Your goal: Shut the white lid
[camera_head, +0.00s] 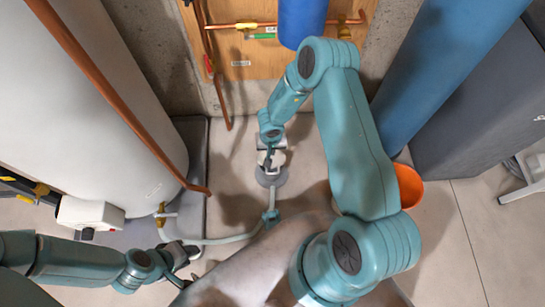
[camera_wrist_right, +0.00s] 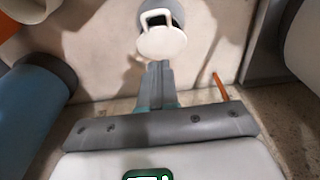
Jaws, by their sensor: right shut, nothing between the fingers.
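The white lid (camera_head: 278,160) shows at the centre of the head view, by a round grey fitting (camera_head: 270,178) on the floor. In the right wrist view the lid (camera_wrist_right: 162,43) is a pale disc with a loop above it, and a dark opening shows behind the loop. The lid looks raised. My right gripper (camera_head: 267,158) is right by it; its fingers (camera_wrist_right: 155,66) are shut and empty, with tips just below the disc's edge. I cannot tell whether they touch it. My left gripper (camera_head: 188,268) is open and empty at lower left, away from the lid.
A grey hose (camera_head: 225,239) runs along the floor from the fitting toward the big white tank (camera_head: 90,130). An orange bucket (camera_head: 408,185) stands behind my right arm. A blue column (camera_head: 440,65) and grey box (camera_head: 490,115) fill the right. A copper pipe (camera_head: 120,95) crosses the tank.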

